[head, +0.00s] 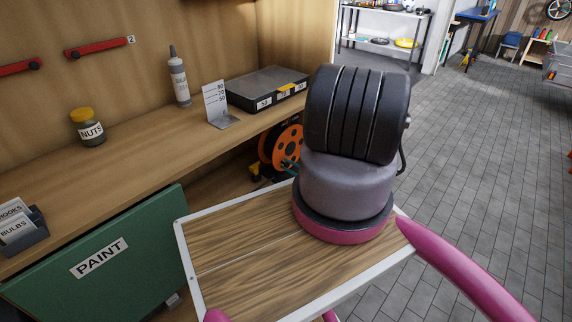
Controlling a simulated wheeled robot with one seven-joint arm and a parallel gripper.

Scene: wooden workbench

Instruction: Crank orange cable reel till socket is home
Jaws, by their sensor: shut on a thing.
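The orange cable reel (284,146) stands below the worktop, behind my arm. Its face is an orange disc with dark holes, and its right side is cut off by my arm. A small dark green part shows low on the reel; I cannot tell whether it is the cable or the crank. No socket can be made out. My gripper is not visible; my black and grey arm links fill the middle of the view and may hide it.
The wooden workbench (150,148) holds a NUTS jar (90,128), a grey bottle (179,80), a number card (216,105) and a black case (268,88). A green PAINT panel (140,232) is at front left. Paved floor (465,150) is open on the right.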

